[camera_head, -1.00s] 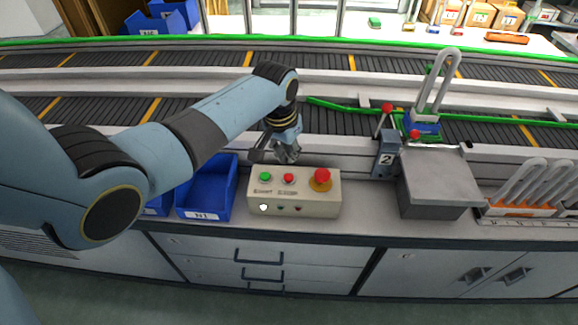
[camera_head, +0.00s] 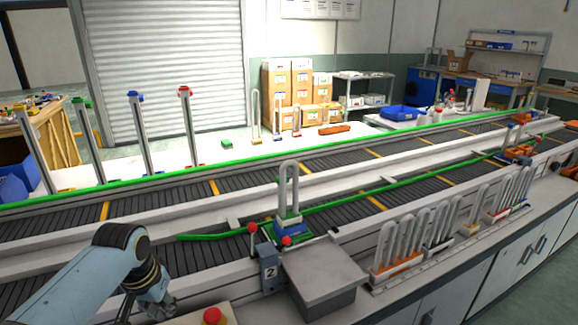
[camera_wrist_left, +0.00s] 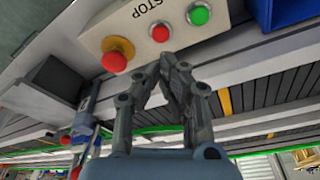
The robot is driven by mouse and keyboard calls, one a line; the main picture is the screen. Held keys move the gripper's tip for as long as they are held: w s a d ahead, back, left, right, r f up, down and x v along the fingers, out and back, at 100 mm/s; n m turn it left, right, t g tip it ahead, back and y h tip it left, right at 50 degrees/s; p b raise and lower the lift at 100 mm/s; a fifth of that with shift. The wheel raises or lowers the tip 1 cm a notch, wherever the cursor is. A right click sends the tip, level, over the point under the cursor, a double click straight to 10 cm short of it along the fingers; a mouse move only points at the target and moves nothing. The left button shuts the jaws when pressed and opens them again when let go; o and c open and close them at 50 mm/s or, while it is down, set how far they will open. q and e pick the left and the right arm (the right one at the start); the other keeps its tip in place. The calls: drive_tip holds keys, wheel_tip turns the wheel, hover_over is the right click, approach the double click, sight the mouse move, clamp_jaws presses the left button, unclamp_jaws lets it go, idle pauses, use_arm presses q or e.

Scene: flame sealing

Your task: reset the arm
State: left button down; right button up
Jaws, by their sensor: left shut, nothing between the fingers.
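My left gripper (camera_head: 160,306) hangs at the lower left of the head view, partly cut off by the frame's edge. In the left wrist view the left gripper (camera_wrist_left: 172,62) has its fingers together with nothing between them. It is close to the control box (camera_wrist_left: 160,18), which has a red and yellow emergency stop knob (camera_wrist_left: 116,57), a red button (camera_wrist_left: 160,33) and a green button (camera_wrist_left: 199,14). The knob also shows in the head view (camera_head: 213,316). I cannot tell whether the fingers touch the box. My right gripper is in neither view.
A conveyor (camera_head: 215,215) runs behind the bench. A station marked 2 (camera_head: 268,275) with red-topped levers stands next to a grey metal box (camera_head: 322,272). A clear U-shaped tube (camera_head: 289,185) stands in a blue holder (camera_head: 290,228). Racks of similar tubes (camera_head: 415,235) line the right.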

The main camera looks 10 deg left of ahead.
use_arm(q)
drive_tip(key=s+d+r, duration=0.1)
drive_tip(key=s+r, duration=0.4)
drive_tip(key=s, duration=0.3)
drive_tip(key=s+d+r+m+t, duration=0.1)
drive_tip(key=s+r, duration=0.4)
drive_tip(key=s, duration=0.3)
drive_tip(key=s+d+r, duration=0.1)
drive_tip(key=s+r, duration=0.5)
drive_tip(key=s, duration=0.3)
wheel_tip(320, 180, down, 38)
drive_tip(key=s+a+g+b, duration=0.1)
drive_tip(key=a+b, duration=0.1)
drive_tip(key=b, duration=1)
drive_tip(key=s+f+b, duration=0.5)
drive_tip(key=s+f, duration=0.4)
drive_tip(key=f, duration=0.4)
drive_tip(key=s+a+f+g+b, duration=0.1)
drive_tip(key=s+f+b, duration=0.4)
drive_tip(key=s+f, duration=0.5)
wheel_tip(320, 180, down, 4)
drive_tip(key=shift+s+a+f+y+b, duration=0.2)
drive_tip(key=shift+f+y+b, duration=0.05)
drive_tip(key=shift+y+b, duration=0.1)
drive_tip(key=shift+g, duration=0.3)
